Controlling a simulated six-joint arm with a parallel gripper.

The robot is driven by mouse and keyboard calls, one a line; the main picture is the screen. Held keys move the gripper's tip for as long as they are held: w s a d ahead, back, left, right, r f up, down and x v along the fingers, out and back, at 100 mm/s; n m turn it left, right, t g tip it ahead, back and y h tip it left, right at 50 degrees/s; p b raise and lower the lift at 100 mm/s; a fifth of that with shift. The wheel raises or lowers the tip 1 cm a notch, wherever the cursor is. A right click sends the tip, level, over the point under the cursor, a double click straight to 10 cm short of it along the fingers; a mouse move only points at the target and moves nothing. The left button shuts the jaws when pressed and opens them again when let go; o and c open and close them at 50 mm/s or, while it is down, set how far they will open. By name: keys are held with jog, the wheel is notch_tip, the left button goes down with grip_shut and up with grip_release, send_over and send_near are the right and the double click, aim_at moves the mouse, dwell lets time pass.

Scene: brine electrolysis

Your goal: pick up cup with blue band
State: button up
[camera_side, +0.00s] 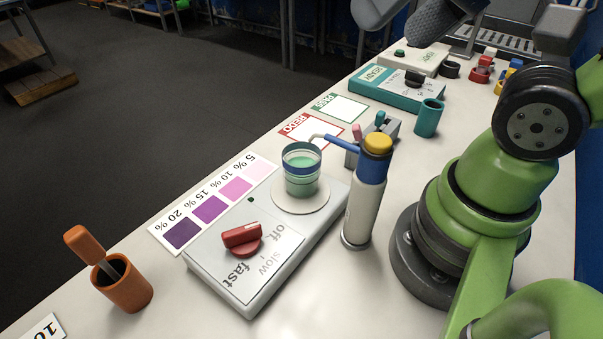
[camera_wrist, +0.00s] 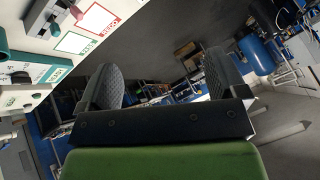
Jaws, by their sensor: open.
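The cup with the blue band (camera_side: 301,182) is clear, holds pale green liquid and stands upright on the round pale plate of the stirrer (camera_side: 215,268) in the side view. The thin spout of a white dispenser bottle (camera_side: 361,215) with a blue top and yellow cap reaches to the cup's rim. My gripper (camera_side: 405,18) shows partly at the top of the side view, far behind the cup and above the bench. In the wrist view my gripper (camera_wrist: 163,82) has its two grey fingers wide apart with nothing between them. The cup is not in the wrist view.
An orange pot (camera_side: 124,287) with a stick-like tool stands front left. A colour chart (camera_side: 213,204) lies beside the stirrer. Behind are REDO (camera_side: 311,131) and PASS (camera_side: 342,107) cards, a teal cup (camera_side: 428,118) and a teal device (camera_side: 398,88). The bench's left edge drops to the floor.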

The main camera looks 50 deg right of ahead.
jog(key=w, duration=0.1)
jog(key=n+g+h, duration=0.1)
jog(key=n+g, duration=0.4)
jog(key=g, duration=0.1)
send_over(305, 167)
jog(key=d, duration=0.3)
notch_tip(305, 167, down, 5)
jog(key=w+f+n+g, duration=0.1)
jog(key=f, duration=0.3)
jog(key=w+f+n+g+h, duration=0.1)
jog(key=f+g, duration=0.1)
jog(key=f, duration=0.3)
jog(key=w+f+n+g+h, duration=0.1)
jog(key=f, duration=0.4)
jog(key=shift+w+a+f+n, duration=0.2)
jog(key=shift+w+a+n, duration=0.1)
jog(key=shift+a, duration=0.1)
jog(key=x, duration=0.5)
jog(key=shift+s+a+f, duration=0.1)
jog(key=shift+s+a, duration=0.05)
jog(key=shift+s, duration=0.2)
jog(key=c, duration=1.1)
